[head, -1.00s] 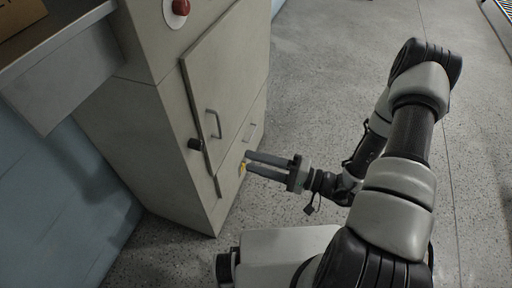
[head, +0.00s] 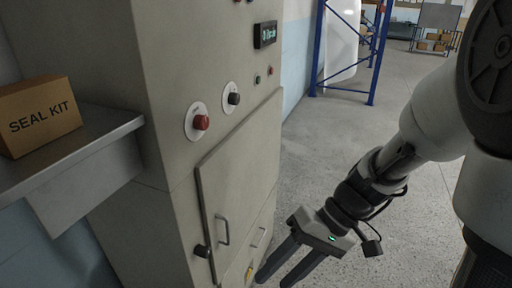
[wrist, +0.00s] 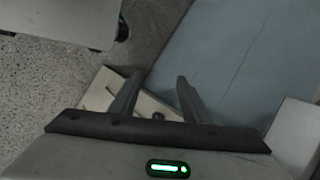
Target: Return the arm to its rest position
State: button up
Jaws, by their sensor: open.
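My gripper (head: 285,268) is open and empty in the head view, its two dark fingers pointing down and to the left in front of the lower part of a grey cabinet (head: 165,130). The fingers also show in the wrist view (wrist: 158,95), apart from each other with nothing between them. My arm comes in from the right side of the head view, bent, with the forearm reaching down to the left. Whether the fingers touch the cabinet cannot be told.
The cabinet has a door with a handle (head: 223,230), a red knob (head: 201,122), a black knob (head: 234,99) and a small display (head: 265,35). A seal kit box (head: 38,114) sits on a metal shelf (head: 95,150) at left. Open floor (head: 325,160) lies right of the cabinet, before a blue rack (head: 371,60).

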jog(key=s+d+r+m+t+h, duration=0.1)
jog(key=d+r+m+t+h, duration=0.1)
jog(key=d+r+t+h, duration=0.85)
notch_tip(320, 180, up, 19)
jog(key=a+g+y+p, duration=0.1)
jog(key=g+y+p, duration=0.1)
jog(key=p, duration=1.3)
jog(key=shift+a+f+y+p, duration=0.15)
jog(key=shift+f+y+p, duration=0.05)
jog(key=shift+y+p, duration=0.2)
jog(key=shift+s, duration=0.1)
